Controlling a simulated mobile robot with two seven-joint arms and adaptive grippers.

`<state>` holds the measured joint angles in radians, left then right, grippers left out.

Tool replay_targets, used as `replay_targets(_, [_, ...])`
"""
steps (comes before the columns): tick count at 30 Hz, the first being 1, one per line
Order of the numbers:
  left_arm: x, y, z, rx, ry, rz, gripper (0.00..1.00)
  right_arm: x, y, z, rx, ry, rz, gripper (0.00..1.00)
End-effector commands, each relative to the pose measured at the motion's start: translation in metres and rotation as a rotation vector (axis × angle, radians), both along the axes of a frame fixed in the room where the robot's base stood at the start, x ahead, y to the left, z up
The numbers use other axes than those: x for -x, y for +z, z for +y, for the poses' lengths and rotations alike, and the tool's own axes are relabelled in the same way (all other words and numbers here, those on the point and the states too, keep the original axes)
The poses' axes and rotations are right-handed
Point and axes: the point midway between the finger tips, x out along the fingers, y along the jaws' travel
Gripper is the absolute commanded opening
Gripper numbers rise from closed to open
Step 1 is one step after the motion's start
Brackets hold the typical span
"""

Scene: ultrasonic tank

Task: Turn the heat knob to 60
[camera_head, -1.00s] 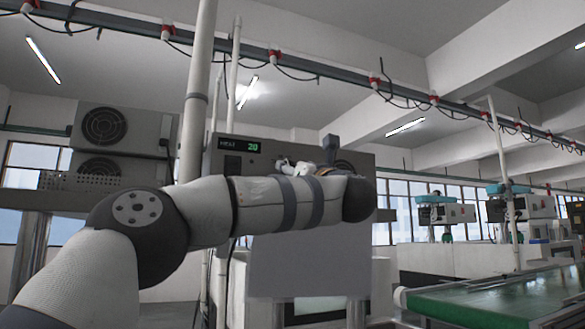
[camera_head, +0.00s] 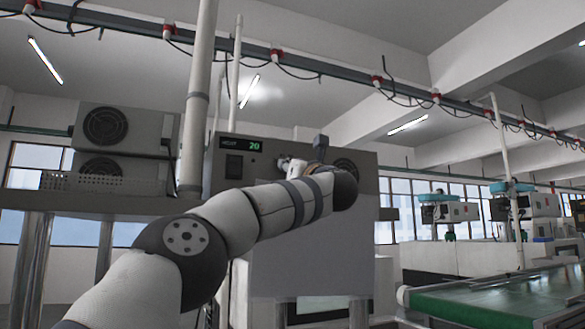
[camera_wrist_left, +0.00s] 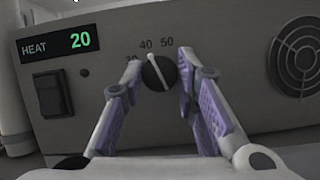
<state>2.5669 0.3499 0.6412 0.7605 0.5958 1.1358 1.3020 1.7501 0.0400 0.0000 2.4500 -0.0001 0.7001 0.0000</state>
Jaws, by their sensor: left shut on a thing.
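The heat knob (camera_wrist_left: 157,74) is a dark round knob with a white line across it, on the grey front panel. Its line tilts, with the upper end toward the 40 mark; which end is the pointer I cannot tell. The marks 40 and 50 show above it, and another at left is partly hidden by a finger. The green HEAT display (camera_wrist_left: 80,40) reads 20, also in the head view (camera_head: 255,146). My left gripper (camera_wrist_left: 160,66) is shut on the knob, one purple-padded finger at each side. The arm hides the knob in the head view. My right gripper is not in view.
A black rocker switch (camera_wrist_left: 51,94) sits left of the knob, below the display. A round fan grille (camera_wrist_left: 299,59) is at the right of the panel. A green conveyor (camera_head: 490,302) stands at the lower right, and a pipe (camera_head: 196,100) rises left of the machine.

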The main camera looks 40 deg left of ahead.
Motion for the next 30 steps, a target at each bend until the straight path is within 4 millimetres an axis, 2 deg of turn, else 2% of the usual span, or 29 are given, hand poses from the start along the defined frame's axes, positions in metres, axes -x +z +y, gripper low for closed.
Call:
replay_targets(11, [0.0015,0.0008,0.0010,-0.048,0.000,0.092,0.00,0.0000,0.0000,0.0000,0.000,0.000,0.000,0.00])
replay_targets(30, [0.0046,0.0025,0.0024,-0.314,0.000,0.606,0.00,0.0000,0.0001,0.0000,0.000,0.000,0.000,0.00])
